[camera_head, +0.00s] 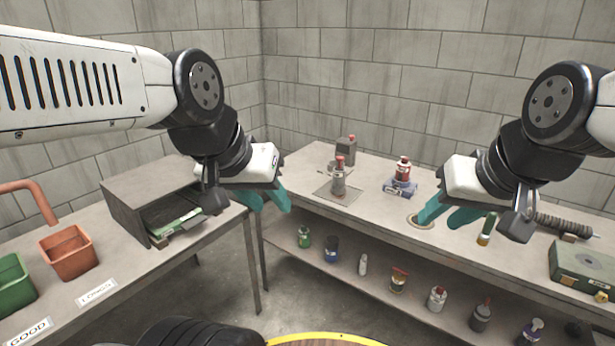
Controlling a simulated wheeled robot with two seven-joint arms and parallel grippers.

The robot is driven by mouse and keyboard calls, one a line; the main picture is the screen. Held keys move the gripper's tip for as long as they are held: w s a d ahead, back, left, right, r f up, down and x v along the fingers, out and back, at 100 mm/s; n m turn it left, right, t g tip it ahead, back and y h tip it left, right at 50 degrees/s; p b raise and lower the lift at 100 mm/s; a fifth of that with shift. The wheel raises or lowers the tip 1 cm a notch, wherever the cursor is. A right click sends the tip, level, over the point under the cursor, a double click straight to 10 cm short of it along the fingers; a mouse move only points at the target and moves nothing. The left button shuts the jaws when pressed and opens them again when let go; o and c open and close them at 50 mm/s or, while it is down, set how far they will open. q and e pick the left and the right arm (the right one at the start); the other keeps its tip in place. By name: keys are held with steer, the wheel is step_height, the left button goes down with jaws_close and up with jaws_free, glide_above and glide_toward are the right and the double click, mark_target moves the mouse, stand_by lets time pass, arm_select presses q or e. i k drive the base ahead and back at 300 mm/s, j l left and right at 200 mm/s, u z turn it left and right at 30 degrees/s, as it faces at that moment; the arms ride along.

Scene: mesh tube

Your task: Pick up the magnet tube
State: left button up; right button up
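A small green tube with a pale yellow lower end (487,230) stands on the right bench, to the right of my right gripper. A dark ribbed rod (562,224) lies near it. I cannot tell for certain which is the magnet tube. My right gripper (440,216) has teal fingers spread apart, with nothing seen between them, over the bench close to a round hole (420,222). My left gripper (269,202) is also spread and empty, in front of the right bench's left end. Both are apart from the green tube.
Bottles and a small device (402,180) stand on the right bench (375,215); several containers sit on its shelf. A green box (582,265) is at far right. The left bench holds a metal housing (150,195), an orange bin (68,253) and a green bin (14,283).

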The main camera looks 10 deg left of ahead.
mark_target(338, 179)
steer(key=i+l+u, duration=0.25)
steer(key=i+u, duration=0.2)
steer(key=i, duration=0.2)
steer(key=i+l+u, duration=0.4)
steer(key=i+l, duration=0.1)
steer(key=i, duration=0.1)
